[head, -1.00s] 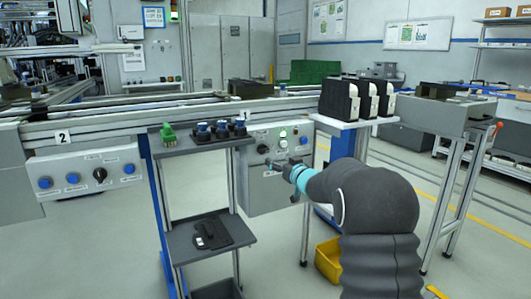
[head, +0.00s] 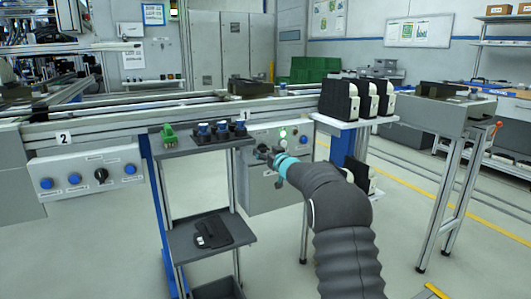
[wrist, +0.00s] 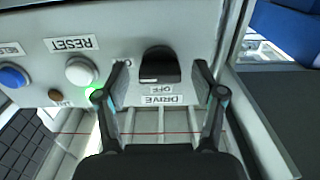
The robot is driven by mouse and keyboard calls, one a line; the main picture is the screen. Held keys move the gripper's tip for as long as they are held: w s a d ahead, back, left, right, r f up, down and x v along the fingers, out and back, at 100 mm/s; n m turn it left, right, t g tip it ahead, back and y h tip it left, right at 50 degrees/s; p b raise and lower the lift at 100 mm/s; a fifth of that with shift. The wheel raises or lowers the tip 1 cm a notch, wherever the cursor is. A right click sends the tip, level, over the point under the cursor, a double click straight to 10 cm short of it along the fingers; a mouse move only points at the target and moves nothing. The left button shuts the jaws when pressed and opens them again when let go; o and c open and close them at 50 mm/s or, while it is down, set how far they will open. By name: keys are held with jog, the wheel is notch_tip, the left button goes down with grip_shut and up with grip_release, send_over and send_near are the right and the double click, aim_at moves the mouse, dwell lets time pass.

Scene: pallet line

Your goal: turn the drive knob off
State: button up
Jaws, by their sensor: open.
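The drive knob (wrist: 160,66) is a black rotary knob on the light grey control box (head: 262,192), above upside-down "OFF" and "DRIVE" labels in the wrist view. My gripper (wrist: 161,78) is open, with one finger on each side of the knob. Both fingers look apart from it; depth is hard to judge. In the head view my gripper (head: 268,156) is at the front of the box, and I cannot clearly separate the knob from it there.
A white RESET button (wrist: 82,71), a blue button (wrist: 13,75) and a green glow sit beside the knob. A shelf stand (head: 200,145) with several blue-topped parts is left of the box. A second panel (head: 85,172) with a black knob is further left.

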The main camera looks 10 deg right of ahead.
jog(key=c, duration=1.1)
jog(key=shift+c, duration=0.2)
jog(key=n+b, duration=0.2)
jog(key=n, duration=0.2)
jog(key=shift+f+n, duration=0.1)
jog(key=shift+n, duration=0.2)
jog(key=n+b, duration=0.2)
jog(key=n, duration=0.2)
jog(key=shift+n, duration=0.3)
jog(key=n+b, duration=0.2)
jog(key=n, duration=0.2)
jog(key=shift+n, duration=0.3)
jog(key=shift+n+b, duration=1.05)
jog(key=shift+n, duration=1.05)
